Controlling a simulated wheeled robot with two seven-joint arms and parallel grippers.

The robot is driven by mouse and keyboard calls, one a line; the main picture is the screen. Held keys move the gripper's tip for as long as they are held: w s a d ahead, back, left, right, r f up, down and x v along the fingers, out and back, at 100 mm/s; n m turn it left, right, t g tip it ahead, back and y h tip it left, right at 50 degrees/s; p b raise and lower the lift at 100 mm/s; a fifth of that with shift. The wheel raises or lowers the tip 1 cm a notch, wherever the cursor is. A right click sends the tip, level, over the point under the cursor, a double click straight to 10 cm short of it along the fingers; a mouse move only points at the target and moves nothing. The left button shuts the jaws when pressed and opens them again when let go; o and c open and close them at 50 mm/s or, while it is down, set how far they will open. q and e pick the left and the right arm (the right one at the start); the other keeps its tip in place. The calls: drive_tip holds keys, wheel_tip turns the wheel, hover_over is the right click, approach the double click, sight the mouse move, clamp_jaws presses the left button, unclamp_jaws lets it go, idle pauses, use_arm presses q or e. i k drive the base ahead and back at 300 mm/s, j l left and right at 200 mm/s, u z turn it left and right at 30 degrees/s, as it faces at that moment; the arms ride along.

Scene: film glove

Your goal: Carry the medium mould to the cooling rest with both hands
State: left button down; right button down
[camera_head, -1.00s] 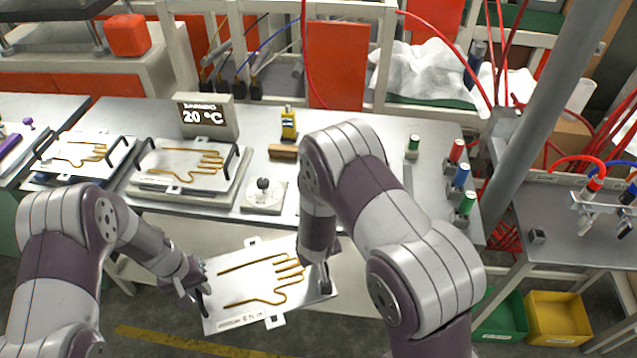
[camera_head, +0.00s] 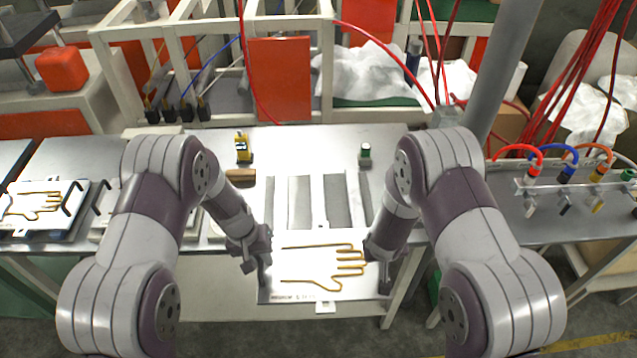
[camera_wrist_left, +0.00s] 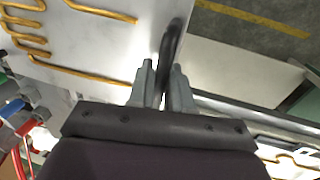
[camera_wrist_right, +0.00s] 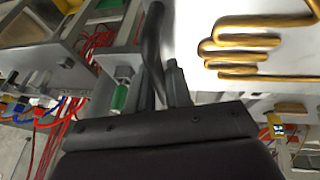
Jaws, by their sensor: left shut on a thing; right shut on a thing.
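The medium mould (camera_head: 300,260) is a flat pale plate with a brown hand outline, held between my two grippers in front of the table's near edge. My left gripper (camera_head: 264,262) is shut on its dark handle at the left side; the left wrist view shows the handle (camera_wrist_left: 172,45) between the fingers. My right gripper (camera_head: 377,255) is shut at its right side; the right wrist view shows the dark handle (camera_wrist_right: 152,45) at the fingers. The slatted rest (camera_head: 338,198), likely the cooling rest, lies on the table just beyond the mould.
Another mould (camera_head: 30,208) lies at the far left. A brown block (camera_head: 240,177), a yellow device (camera_head: 242,147) and a green-topped bottle (camera_head: 365,152) stand near the slatted rest. A grey post (camera_head: 505,65) rises at the right, beside a hose bench (camera_head: 520,225).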

sight(317, 197)
drive_tip(key=i, duration=0.85)
